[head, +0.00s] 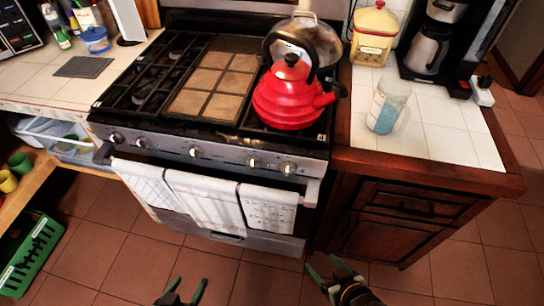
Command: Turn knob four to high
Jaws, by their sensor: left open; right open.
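The stove's front panel (222,158) carries a row of several silver knobs. Counted from the left, knob four (252,162) sits right of the centre knob (196,152) and left of the far-right knob (288,168). Its pointer setting is too small to read. My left gripper (190,286) is open and empty at the bottom edge, over the floor in front of the stove. My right gripper (321,264) is open and empty, low in front of the stove's right side. Both grippers are well apart from the knobs.
Towels (210,200) hang on the oven handle just below the knobs. A red kettle (290,95) stands on the right burners. A glass jar (388,106) is on the right counter above a wooden cabinet (395,225). A green crate (32,255) is at left. The floor ahead is clear.

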